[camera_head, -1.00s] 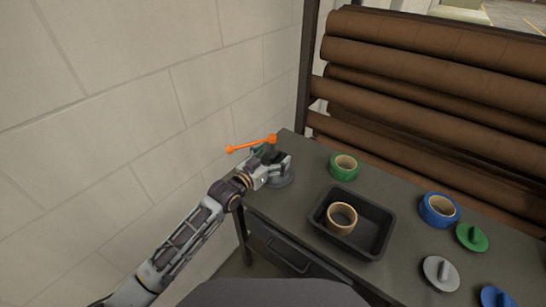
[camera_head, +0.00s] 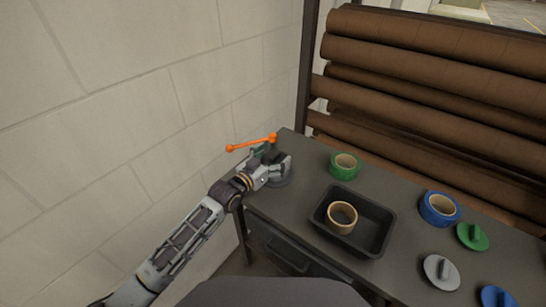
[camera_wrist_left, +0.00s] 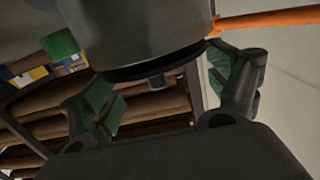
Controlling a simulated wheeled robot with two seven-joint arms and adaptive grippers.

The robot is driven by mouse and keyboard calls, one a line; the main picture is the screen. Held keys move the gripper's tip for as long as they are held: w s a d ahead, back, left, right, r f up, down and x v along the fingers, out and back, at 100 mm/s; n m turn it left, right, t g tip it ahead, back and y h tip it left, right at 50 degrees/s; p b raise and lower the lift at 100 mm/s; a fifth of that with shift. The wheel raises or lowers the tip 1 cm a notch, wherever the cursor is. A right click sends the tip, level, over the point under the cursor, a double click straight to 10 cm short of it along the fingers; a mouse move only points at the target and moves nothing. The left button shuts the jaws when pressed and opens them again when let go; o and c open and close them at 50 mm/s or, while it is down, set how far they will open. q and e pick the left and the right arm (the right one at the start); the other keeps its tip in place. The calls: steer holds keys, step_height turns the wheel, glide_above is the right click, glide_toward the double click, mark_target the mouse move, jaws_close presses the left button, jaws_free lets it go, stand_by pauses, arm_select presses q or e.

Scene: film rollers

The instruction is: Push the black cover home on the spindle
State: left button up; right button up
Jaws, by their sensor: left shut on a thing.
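My left gripper (camera_head: 281,163) is at the far left corner of the table, at a grey device with an orange lever (camera_head: 251,144). In the left wrist view the two fingers of my left gripper (camera_wrist_left: 165,90) stand wide apart, one on each side of a dark disc, which looks like the black cover (camera_wrist_left: 160,66). A small stub (camera_wrist_left: 157,82) sticks out from its face. The disc lies against a large grey cylinder (camera_wrist_left: 135,25). The spindle is hidden, and I cannot tell whether a gap is left behind the cover. My right gripper is not in view.
A green tape roll (camera_head: 345,167), a black tray (camera_head: 375,238) with a tan tape roll (camera_head: 342,217) and a blue tape roll (camera_head: 439,209) are on the table (camera_head: 310,190). Green (camera_head: 472,237), grey (camera_head: 441,272) and blue covers (camera_head: 496,297) lie at right. Brown rolls (camera_head: 430,75) fill the rack behind.

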arm_select(q)
steer(key=shift+r, duration=0.1)
steer(key=o, duration=0.8)
steer(key=shift+c, duration=0.2)
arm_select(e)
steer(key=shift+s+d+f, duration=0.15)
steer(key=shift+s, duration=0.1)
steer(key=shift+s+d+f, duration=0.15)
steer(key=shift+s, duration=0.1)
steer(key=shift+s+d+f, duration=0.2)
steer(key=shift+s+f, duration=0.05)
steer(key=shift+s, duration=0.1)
arm_select(q)
steer(key=shift+r, duration=0.1)
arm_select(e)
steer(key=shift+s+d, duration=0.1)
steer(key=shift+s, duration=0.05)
arm_select(q)
steer(key=shift+r, duration=0.15)
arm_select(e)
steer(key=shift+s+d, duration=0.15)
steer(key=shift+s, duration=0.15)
arm_select(q)
steer(key=shift+r+p, duration=0.15)
steer(key=shift+p, duration=0.25)
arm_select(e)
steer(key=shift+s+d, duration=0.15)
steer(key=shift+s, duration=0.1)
